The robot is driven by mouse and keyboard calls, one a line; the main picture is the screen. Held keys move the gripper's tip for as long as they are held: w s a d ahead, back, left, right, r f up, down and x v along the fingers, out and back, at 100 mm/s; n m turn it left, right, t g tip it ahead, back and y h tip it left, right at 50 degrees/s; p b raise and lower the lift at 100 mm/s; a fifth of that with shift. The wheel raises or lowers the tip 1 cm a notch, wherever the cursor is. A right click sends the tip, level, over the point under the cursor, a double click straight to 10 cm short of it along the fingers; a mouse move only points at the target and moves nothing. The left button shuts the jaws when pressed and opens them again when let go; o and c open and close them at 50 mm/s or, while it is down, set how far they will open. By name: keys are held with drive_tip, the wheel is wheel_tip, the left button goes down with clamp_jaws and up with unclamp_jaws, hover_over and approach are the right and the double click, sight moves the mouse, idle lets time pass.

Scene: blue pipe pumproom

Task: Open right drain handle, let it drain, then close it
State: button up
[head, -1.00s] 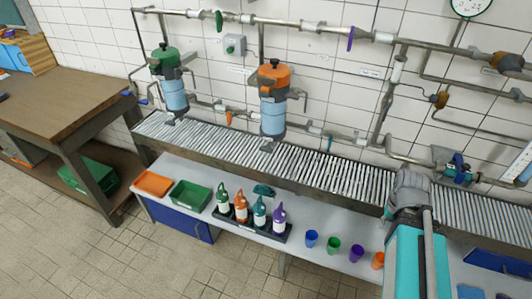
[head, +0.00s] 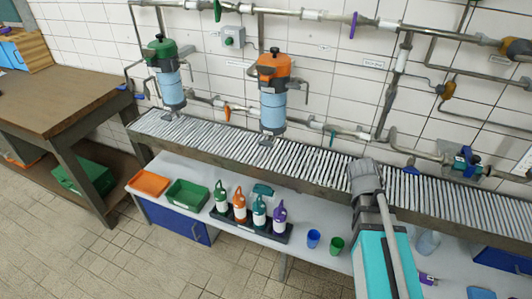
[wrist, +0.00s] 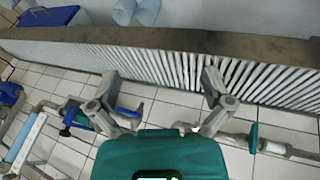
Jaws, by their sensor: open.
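A small blue handle (wrist: 129,113) shows on the pipework low on the tiled wall in the wrist view, beside the left finger. It looks like the right drain handle; its exact angle is unclear. My gripper (wrist: 160,88) is open and empty, its two fingers spread apart with tiles and grating visible between them. In the head view my gripper (head: 367,178) is over the grating, below and left of the right-hand pipe fittings. Its fingertips are hard to make out there. No contact with the handle is clear.
The orange-lidded vessel (head: 272,95) and green-lidded vessel (head: 168,75) stand left. A teal handle (wrist: 254,138) is on the pipe. A blue-teal valve (head: 464,160) is further right. Bottles (head: 240,208) and cups (head: 313,238) stand on the lower shelf. The grating (head: 220,135) is clear.

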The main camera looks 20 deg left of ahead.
drive_tip(key=w+a+f+t+h+b, duration=0.25)
drive_tip(key=w+a+b, duration=0.25)
drive_tip(key=a, duration=0.3)
drive_tip(key=n+t+y+b, duration=0.1)
drive_tip(key=t+y+b, duration=0.5)
drive_tip(key=t+b, duration=0.65)
approach(265, 146)
drive_tip(key=s, duration=0.3)
drive_tip(key=shift+r, duration=0.2)
drive_tip(key=shift+w, duration=0.15)
drive_tip(key=w, duration=1.3)
drive_tip(key=shift+w+d, duration=0.2)
drive_tip(key=shift+w, duration=0.15)
drive_tip(key=c, duration=0.9)
